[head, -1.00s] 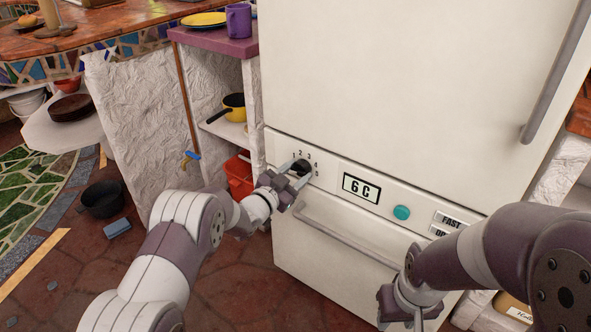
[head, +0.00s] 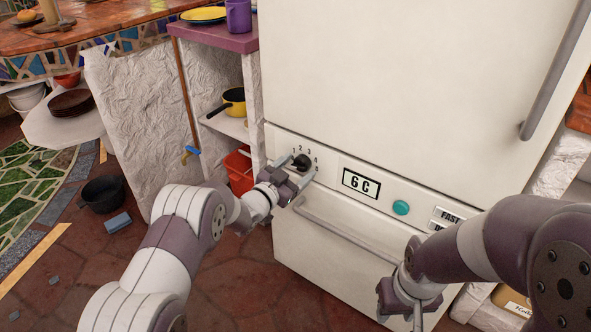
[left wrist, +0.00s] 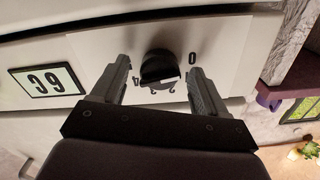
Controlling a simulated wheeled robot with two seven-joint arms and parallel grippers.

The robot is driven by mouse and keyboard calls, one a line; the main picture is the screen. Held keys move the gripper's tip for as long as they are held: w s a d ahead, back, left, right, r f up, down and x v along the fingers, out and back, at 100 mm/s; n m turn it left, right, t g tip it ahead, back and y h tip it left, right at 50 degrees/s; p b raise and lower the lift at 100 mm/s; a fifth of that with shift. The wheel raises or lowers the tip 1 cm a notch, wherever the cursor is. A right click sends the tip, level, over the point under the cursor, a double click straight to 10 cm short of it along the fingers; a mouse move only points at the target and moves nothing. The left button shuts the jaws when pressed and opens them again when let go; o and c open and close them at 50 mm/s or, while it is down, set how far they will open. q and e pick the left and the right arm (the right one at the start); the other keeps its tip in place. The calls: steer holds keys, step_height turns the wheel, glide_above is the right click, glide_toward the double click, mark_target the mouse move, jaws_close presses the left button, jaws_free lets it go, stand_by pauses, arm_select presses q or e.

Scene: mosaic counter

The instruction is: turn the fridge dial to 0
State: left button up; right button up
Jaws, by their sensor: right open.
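The fridge dial (head: 302,161) is a black knob on the white control panel, with numbers printed around it. It also shows in the left wrist view (left wrist: 160,66), with 0 at its upper right and the other numbers below it; I cannot tell exactly which number it points to. My left gripper (head: 304,174) is at the dial. In the left wrist view its fingers (left wrist: 160,84) are spread, one on each side of the knob, with gaps visible between. My right gripper (head: 414,314) is low in front of the fridge, open, away from the dial.
A teal button (head: 400,207) and a label reading FAST sit right of the display. A drawer handle (head: 345,233) runs below the panel. An open shelf with a yellow pot (head: 234,103) and a red bin (head: 239,172) stands left of the fridge.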

arm_select(q)
steer(key=shift+s+a+r, duration=0.1)
steer(key=shift+s+a, duration=0.1)
steer(key=shift+s, duration=0.05)
steer(key=p+v, duration=0.4)
steer(key=v, duration=0.8)
